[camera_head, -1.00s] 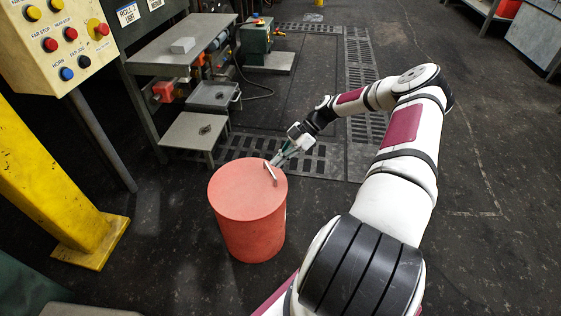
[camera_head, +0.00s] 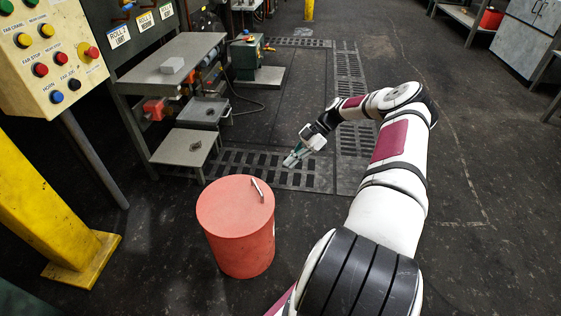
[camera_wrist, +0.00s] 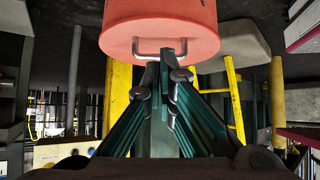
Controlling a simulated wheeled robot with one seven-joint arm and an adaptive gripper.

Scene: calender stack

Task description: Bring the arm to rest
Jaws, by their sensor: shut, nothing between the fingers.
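My gripper (camera_head: 291,160) is shut and empty, held in the air to the right of and beyond the red drum (camera_head: 235,212). Its arm reaches forward on the right and bends back to the left at the elbow. In the wrist view the closed fingertips (camera_wrist: 166,72) point toward the drum (camera_wrist: 165,22). A small metal bar or handle (camera_head: 257,190) lies on the drum's top near its right edge, apart from the gripper. It also shows in the wrist view (camera_wrist: 143,54), by the fingertips.
A grey bench (camera_head: 175,66) with a small light block (camera_head: 172,65) stands at the back left. A low stool-like table (camera_head: 185,148) is in front of it. A button panel (camera_head: 45,55) and a yellow post (camera_head: 45,215) are at the left. Floor right of the arm is clear.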

